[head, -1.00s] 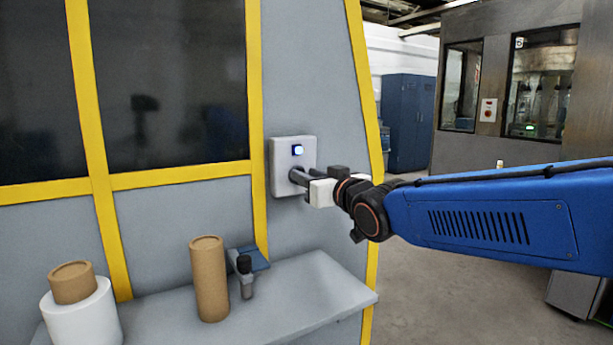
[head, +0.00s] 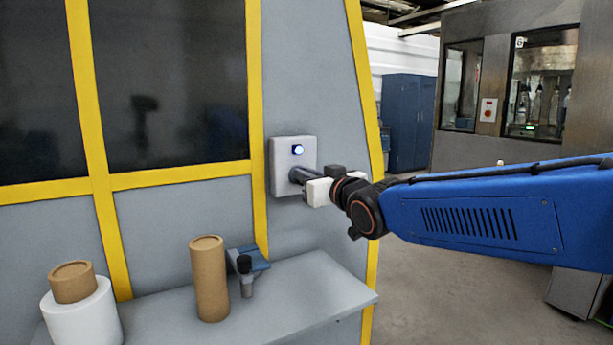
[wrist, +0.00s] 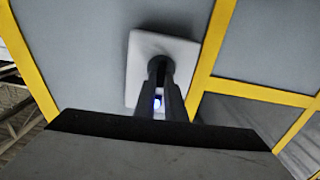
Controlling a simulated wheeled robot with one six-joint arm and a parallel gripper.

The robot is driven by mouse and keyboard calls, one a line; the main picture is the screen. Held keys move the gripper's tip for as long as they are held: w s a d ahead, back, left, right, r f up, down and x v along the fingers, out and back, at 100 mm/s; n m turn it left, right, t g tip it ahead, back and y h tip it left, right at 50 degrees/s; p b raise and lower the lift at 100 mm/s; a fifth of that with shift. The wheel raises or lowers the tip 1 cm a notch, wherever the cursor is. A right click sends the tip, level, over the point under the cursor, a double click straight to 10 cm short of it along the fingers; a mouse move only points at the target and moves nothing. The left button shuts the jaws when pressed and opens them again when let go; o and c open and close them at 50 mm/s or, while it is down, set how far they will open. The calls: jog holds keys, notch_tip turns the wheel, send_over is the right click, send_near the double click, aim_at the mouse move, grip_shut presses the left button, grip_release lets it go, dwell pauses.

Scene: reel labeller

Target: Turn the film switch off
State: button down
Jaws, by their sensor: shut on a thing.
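The switch plate (head: 280,158) is a light box on the grey machine panel, between two yellow frame bars. It also shows in the wrist view (wrist: 142,50). A lit blue-white lamp (head: 297,149) sits on its upper part and shows between my fingers in the wrist view (wrist: 157,103). My gripper (head: 295,175) is at the lower part of the plate, its dark fingers (wrist: 160,66) shut on the switch knob. The fingers cover the knob, so its angle cannot be read.
Below is a grey shelf (head: 310,290) with a brown cardboard tube (head: 209,280), a small blue-and-black fixture (head: 246,270) and a white roll (head: 82,318) topped by a brown core (head: 73,283). Open floor lies to the right.

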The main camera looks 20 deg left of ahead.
jog(key=n, duration=1.1)
jog(key=f+n, duration=0.1)
jog(key=n, duration=0.5)
jog(key=shift+s+a, duration=0.35)
jog(key=shift+s, duration=0.05)
jog(key=shift+f+n, duration=0.1)
jog(key=shift+n, duration=0.3)
jog(key=c, duration=1.8)
grip_release()
jog(key=v, duration=1.7)
jog(key=shift+s+d, duration=0.1)
jog(key=shift+s, duration=0.15)
